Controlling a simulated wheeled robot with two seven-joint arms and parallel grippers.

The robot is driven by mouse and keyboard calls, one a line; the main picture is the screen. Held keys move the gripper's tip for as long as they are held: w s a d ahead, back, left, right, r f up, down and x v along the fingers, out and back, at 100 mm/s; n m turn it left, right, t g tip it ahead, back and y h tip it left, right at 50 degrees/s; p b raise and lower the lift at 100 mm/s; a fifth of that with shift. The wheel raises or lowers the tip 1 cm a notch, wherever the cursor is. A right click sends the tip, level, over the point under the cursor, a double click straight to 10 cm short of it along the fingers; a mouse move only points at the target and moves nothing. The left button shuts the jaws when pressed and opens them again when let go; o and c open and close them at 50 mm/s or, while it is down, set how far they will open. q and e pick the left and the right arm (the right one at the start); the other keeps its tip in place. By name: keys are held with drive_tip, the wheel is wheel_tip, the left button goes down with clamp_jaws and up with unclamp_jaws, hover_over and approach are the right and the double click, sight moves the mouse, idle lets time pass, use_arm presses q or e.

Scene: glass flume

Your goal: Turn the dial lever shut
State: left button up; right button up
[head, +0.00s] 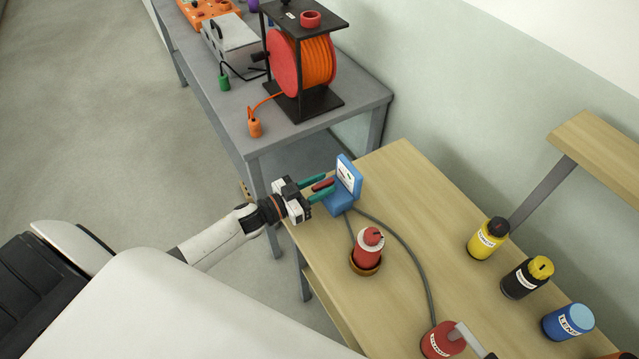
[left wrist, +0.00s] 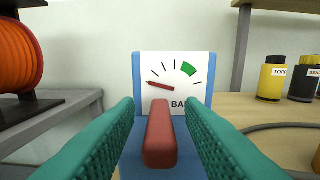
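The blue dial box (head: 344,185) stands at the near left end of the wooden table, with a white face. In the left wrist view the face (left wrist: 172,68) has black ticks, a green mark at upper right and a red needle (left wrist: 161,86) pointing left. The red lever (left wrist: 159,133) sticks out from the box towards me; it also shows in the head view (head: 323,184). My left gripper (head: 329,184) is open, its green fingers on either side of the lever, with a visible gap on each side. My right gripper is not in view.
On the wooden table (head: 405,185) are a red bottle (head: 368,248) in a round holder, a grey cable, a red round piece (head: 441,341), and yellow, black and blue bottles. A grey bench (head: 365,98) behind carries an orange cable reel (head: 303,65).

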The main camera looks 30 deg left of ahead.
use_arm(q)
drive_tip(key=c, duration=0.7)
clamp_jaws()
drive_tip(key=shift+d, duration=0.1)
